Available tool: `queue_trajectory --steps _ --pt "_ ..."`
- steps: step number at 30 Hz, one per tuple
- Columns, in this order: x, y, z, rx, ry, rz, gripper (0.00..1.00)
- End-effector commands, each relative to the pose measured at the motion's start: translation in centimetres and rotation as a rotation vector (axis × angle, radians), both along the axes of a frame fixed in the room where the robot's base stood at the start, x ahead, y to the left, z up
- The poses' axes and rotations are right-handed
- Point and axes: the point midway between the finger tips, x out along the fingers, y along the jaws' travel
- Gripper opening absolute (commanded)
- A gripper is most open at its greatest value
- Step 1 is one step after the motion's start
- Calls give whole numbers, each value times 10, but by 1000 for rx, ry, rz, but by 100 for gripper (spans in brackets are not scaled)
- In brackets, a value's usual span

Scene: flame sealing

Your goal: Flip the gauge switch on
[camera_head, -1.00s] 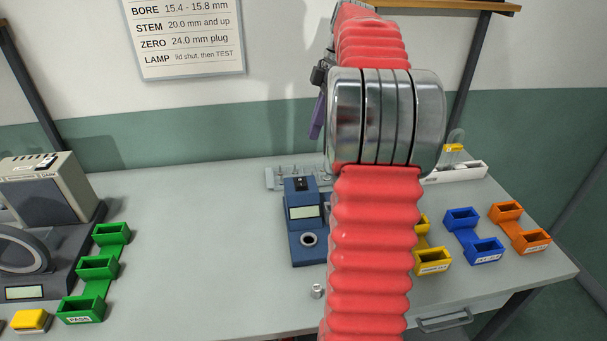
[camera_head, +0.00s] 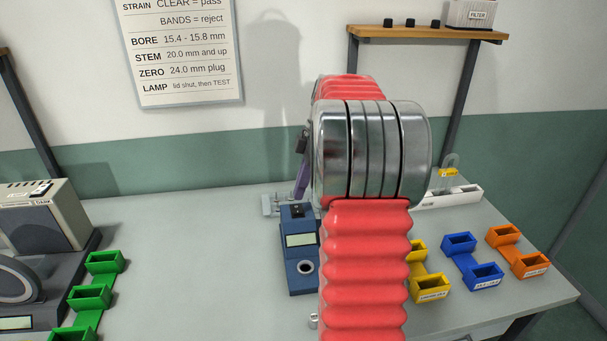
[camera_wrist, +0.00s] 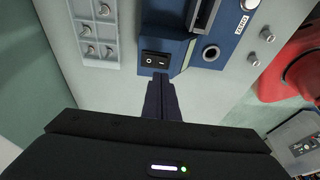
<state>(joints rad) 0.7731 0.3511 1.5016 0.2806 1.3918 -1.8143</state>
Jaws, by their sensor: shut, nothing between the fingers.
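The blue gauge (camera_head: 301,276) stands on the bench, partly hidden by my arm, with a pale display and a round socket. Its black rocker switch (camera_head: 297,211) is on the top at the back. In the wrist view the switch (camera_wrist: 156,58) lies just beyond my fingertips, with white marks on it; which way it is tipped is too small to tell. My gripper (camera_wrist: 160,78) has its dark purple fingers shut together and empty, pointing at the switch. I cannot tell whether they touch. In the head view my gripper (camera_head: 299,192) is just above the switch end.
A grey plate with several metal pegs (camera_wrist: 97,30) lies beside the gauge. Small metal plugs (camera_wrist: 253,60) sit near the socket side. Yellow (camera_head: 430,288), blue (camera_head: 484,274) and orange (camera_head: 531,265) bins stand at right, green bins (camera_head: 90,297) at left.

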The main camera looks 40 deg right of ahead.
Motion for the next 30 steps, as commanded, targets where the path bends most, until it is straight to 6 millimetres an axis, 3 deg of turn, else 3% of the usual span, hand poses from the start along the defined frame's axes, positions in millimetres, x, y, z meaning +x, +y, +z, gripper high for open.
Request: queue_trajectory --steps 3,9,30 --pt "-2 2 -18 2 1 0 0" --pt "-4 3 -37 0 0 0 0" --pt "-5 3 -44 0 0 0 0"
